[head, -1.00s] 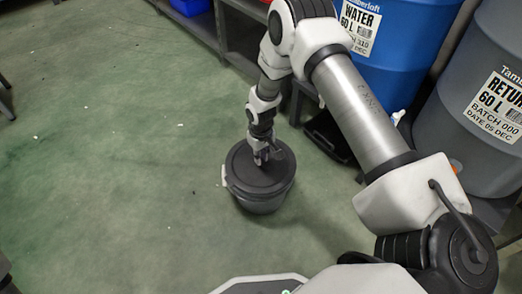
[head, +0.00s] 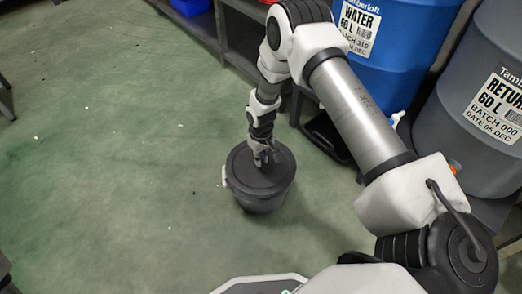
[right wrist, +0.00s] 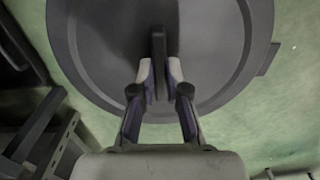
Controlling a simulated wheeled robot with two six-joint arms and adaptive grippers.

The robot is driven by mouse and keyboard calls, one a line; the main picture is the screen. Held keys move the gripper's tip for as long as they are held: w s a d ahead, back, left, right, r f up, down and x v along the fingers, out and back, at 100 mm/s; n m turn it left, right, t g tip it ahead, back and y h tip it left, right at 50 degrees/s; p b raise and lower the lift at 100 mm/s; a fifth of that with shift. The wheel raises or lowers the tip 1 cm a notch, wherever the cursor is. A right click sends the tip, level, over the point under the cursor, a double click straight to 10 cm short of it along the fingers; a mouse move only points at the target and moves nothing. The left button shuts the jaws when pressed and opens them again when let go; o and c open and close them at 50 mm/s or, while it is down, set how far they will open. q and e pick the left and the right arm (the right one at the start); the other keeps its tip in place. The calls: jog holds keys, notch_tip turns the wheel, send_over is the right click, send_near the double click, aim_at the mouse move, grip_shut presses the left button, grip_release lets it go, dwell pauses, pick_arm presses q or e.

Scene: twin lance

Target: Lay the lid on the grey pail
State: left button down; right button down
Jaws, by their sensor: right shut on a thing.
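The grey pail (head: 262,204) stands upright on the green floor. The round dark grey lid (head: 246,178) covers its top and looks level; whether it rests fully on the rim I cannot tell. In the right wrist view the lid (right wrist: 215,60) fills the upper middle, with an upright handle (right wrist: 158,45) at its centre. My right gripper (head: 266,160) comes down from above and is shut on that handle; its fingertips also show in the right wrist view (right wrist: 160,78). The pail's rim is hidden under the lid. My left gripper is not in view.
A blue water drum (head: 395,55) and a grey return drum (head: 470,100) stand at the right on a low shelf. A black tray (head: 326,138) lies right of the pail. A blue bin (head: 190,6) is at the top. The floor left of the pail is clear.

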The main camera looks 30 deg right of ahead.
jog(key=c, duration=1.1)
grip_release()
jog(key=shift+o, duration=0.4)
jog(key=o, duration=0.4)
notch_tip(320, 180, up, 7)
jog(key=p, duration=0.7)
